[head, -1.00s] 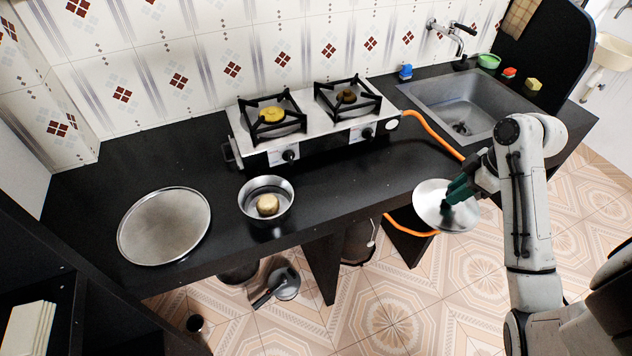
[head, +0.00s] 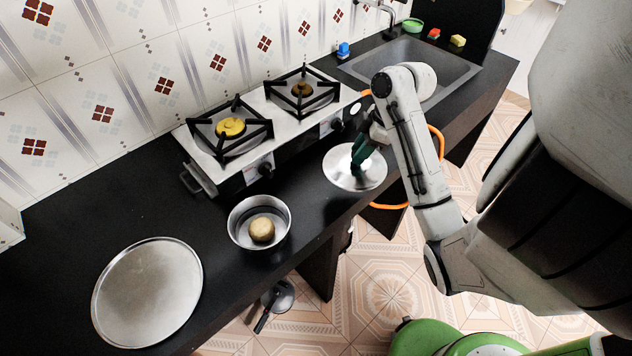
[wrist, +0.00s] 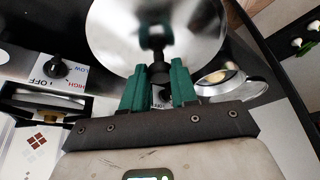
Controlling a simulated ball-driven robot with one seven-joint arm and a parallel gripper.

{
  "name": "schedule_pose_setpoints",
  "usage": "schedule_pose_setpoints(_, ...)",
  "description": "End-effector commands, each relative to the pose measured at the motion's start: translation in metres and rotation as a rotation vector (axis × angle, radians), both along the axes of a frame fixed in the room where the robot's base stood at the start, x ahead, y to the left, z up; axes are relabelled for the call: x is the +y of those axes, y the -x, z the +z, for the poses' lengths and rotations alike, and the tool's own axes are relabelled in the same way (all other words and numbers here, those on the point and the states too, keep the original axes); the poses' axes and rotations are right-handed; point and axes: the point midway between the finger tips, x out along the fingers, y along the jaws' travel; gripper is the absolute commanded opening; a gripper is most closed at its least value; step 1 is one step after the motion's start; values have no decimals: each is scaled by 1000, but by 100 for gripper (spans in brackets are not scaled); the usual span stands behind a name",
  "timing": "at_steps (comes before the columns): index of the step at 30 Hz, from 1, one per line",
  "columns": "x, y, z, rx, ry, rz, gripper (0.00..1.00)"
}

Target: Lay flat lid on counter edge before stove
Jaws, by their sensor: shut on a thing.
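The round silver lid (head: 340,174) is held roughly level by my gripper (head: 358,158) at the front edge of the black counter (head: 100,195), in front of the right part of the stove (head: 262,107). I cannot tell whether it touches the counter. In the wrist view, my green fingers (wrist: 158,80) are shut on the lid's dark knob, and the shiny lid (wrist: 108,28) spreads out beyond them. The fingers hide part of the lid's middle.
A steel pan (head: 242,233) with a round tan item (head: 262,230) stands left of the lid. A large round tray (head: 148,292) lies farther left. The sink (head: 415,65) is to the right. An orange hose (head: 438,140) hangs beside my arm.

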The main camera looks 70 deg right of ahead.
Motion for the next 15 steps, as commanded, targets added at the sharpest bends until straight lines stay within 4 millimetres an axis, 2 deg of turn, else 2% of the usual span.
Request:
schedule_pose_setpoints(1, 3, -11, -9, -2, -1, 6, 0)
schedule_pose_setpoints(9, 14, -53, -34, -1, -1, 5, 0)
schedule_pose_setpoints(15, 18, -74, -58, 1, -3, 0, 0)
